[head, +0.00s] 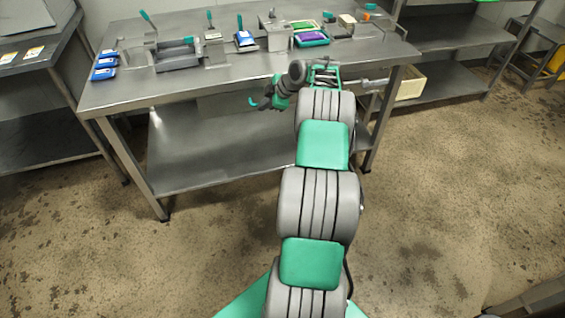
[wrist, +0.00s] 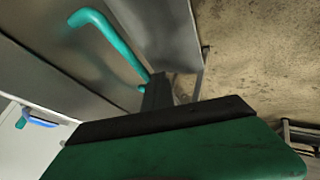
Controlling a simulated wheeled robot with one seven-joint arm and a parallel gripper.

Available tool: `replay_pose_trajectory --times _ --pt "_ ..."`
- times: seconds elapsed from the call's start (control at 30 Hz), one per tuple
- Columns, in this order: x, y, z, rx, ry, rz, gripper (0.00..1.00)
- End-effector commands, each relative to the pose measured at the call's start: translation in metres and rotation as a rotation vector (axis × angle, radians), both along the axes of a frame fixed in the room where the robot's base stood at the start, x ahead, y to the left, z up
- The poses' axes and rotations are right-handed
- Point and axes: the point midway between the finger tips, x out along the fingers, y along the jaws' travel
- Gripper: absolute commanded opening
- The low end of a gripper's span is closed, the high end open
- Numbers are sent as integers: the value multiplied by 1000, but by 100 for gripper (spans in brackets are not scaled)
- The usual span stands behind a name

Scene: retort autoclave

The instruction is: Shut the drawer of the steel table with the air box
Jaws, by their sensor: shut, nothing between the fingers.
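The steel table (head: 215,72) stands ahead of me in the head view. A grey box (head: 277,38) with a small fitting stands on its top, but I cannot be sure it is the air box. A drawer front (head: 222,104) shows under the tabletop, partly hidden by my arm; how far it stands out is unclear. Its teal bar handle (wrist: 112,42) is large in the wrist view, with a teal tip (head: 252,102) in the head view. My gripper (head: 264,103) is shut and empty, close to the handle. Its dark fingers (wrist: 157,92) show beside the handle's lower end; contact is unclear.
Blue packs (head: 104,66), a clamp-like fixture (head: 176,54) and trays (head: 311,38) lie on the tabletop. A lower shelf (head: 215,150) spans the legs. Another steel table (head: 30,62) is at left. The foreground floor is open.

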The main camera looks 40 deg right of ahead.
Motion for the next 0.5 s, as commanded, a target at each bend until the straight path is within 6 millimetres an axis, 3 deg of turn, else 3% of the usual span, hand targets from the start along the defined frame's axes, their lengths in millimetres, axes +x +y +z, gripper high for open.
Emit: replay_pose_trajectory --times 0.5 --pt "1 -6 4 -11 -14 -13 0"
